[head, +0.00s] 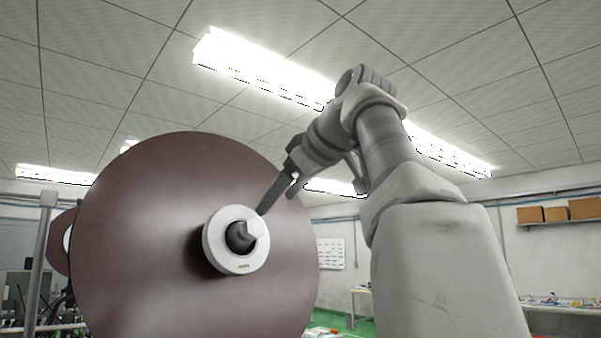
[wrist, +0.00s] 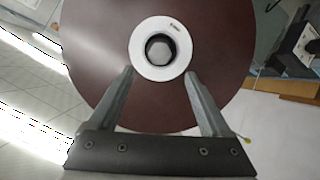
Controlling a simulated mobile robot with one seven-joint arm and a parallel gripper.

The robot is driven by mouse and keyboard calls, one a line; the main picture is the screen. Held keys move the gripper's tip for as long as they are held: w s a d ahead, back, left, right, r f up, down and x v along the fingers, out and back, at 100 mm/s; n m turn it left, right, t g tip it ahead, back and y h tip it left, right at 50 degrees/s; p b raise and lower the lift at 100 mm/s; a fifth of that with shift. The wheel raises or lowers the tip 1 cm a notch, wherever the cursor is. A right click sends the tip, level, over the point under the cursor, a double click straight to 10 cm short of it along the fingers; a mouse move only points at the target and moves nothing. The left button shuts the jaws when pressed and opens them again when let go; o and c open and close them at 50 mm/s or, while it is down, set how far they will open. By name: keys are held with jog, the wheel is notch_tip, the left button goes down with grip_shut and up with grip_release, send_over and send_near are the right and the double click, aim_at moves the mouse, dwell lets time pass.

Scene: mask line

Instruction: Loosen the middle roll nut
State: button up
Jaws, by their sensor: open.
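A large dark red-brown roll (head: 150,260) stands on edge in the head view, with a white ring (head: 216,250) at its centre. A dark nut (head: 236,240) with a pale grey, faceted end sits inside the ring. In the wrist view the nut (wrist: 160,49), white ring (wrist: 139,60) and roll (wrist: 100,40) face the camera. My gripper (wrist: 158,73) is open, its two fingers apart and empty, pointing at the ring with a tip to each side of the nut.
Another dark roll (head: 61,243) is partly hidden behind the big one at left, near a grey metal post (head: 39,265). Boxes (head: 557,213) stand on a wall shelf at right, above a table (head: 560,308). The space right of the roll holds my arm.

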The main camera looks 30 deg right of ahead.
jog(key=v, duration=0.7)
jog(key=shift+p, duration=0.35)
jog(key=shift+w, duration=0.1)
